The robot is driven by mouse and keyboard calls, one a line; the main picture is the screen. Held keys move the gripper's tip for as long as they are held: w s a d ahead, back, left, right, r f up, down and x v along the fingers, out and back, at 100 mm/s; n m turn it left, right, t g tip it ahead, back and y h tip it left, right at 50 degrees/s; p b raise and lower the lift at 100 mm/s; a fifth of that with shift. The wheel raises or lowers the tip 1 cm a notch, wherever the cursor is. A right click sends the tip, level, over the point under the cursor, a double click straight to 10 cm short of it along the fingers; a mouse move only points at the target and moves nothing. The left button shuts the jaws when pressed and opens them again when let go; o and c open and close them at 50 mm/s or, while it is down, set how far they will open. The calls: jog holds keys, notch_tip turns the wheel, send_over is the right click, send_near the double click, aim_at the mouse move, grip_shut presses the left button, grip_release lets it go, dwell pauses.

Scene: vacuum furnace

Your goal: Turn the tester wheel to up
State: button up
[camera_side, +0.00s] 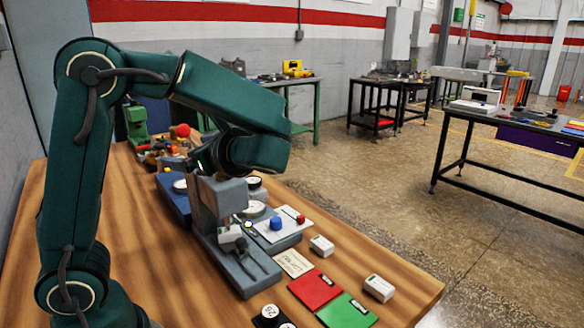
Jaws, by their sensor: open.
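A grey bench tester (238,260) stands on the wooden table, with an upright column and a base. A pale round disc (253,209) shows beside its column; I cannot tell whether this is the tester wheel or which way it is set. My gripper (203,163) is just above the top of the column, at the left of my dark green wrist. It is small and dark here, and its fingertips are partly hidden. It appears open, and I see nothing held in it. I cannot tell whether it touches the tester.
A white plate (285,234) with a blue knob (277,223) and a red knob (300,218) lies right of the tester. A red pad (315,289), a green pad (347,312) and small white boxes (379,288) lie in front. Cluttered parts stand behind. The table's right front corner is clear.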

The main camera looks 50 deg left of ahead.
jog(key=w+y, duration=0.1)
jog(key=w+m, duration=0.1)
jog(key=w+m+y, duration=0.1)
jog(key=w, duration=0.1)
jog(key=shift+w+d+f+t+y, duration=0.1)
jog(key=shift+d+f+t+y, duration=0.1)
jog(key=shift+d+t+y, duration=0.15)
jog(key=shift+w+d+f+m+t, duration=0.35)
jog(key=shift+w+f+m+t, duration=0.1)
jog(key=shift+w+f+m, duration=0.3)
jog(key=shift+f, duration=0.3)
jog(key=shift+a, duration=2.45)
jog(key=c, duration=1.4)
jog(key=shift+m, duration=0.25)
